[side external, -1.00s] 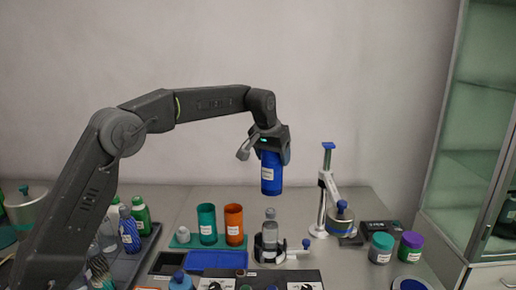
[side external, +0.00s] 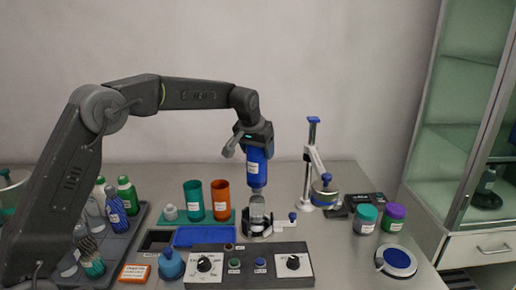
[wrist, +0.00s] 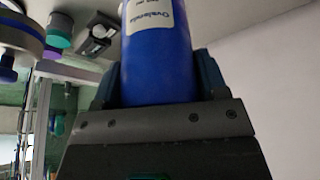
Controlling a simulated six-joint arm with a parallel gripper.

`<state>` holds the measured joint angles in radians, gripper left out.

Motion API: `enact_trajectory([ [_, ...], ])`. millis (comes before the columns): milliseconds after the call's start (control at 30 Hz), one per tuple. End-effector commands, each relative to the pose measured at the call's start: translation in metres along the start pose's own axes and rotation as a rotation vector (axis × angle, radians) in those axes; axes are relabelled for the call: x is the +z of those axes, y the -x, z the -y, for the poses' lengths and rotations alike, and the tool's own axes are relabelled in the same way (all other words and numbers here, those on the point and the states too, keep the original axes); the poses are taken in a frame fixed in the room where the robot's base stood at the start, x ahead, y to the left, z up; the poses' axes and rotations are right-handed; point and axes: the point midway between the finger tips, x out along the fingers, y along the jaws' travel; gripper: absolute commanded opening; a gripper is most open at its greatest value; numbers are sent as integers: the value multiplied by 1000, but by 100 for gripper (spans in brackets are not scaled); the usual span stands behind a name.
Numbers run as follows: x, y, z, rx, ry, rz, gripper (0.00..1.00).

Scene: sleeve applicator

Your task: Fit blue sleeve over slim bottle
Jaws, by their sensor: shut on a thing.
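My gripper (side external: 257,150) is shut on the blue sleeve (side external: 257,168), a tube with a white label, held upright. The wrist view also shows the blue sleeve (wrist: 157,55) between the two fingers of my gripper (wrist: 157,88). The slim bottle (side external: 257,212), grey and clear, stands upright in a round holder (side external: 257,233) directly below the sleeve. The sleeve's lower end is at the bottle's narrow top; I cannot tell whether the top is inside it. The bottle's body shows below the sleeve.
Teal (side external: 194,200) and orange (side external: 220,200) tubes stand left of the holder. A post stand (side external: 312,165) is to the right. A control box (side external: 248,267) lies in front, with jars (side external: 365,218) at right and a bottle tray (side external: 110,235) at left.

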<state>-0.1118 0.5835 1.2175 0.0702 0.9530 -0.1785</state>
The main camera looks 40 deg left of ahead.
Motion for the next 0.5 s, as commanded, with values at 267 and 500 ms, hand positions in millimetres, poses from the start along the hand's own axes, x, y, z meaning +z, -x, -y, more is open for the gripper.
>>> enact_trajectory([
  [267,0,0,0,0,0,0,41],
  [500,2,-5,0,0,0,0,41],
])
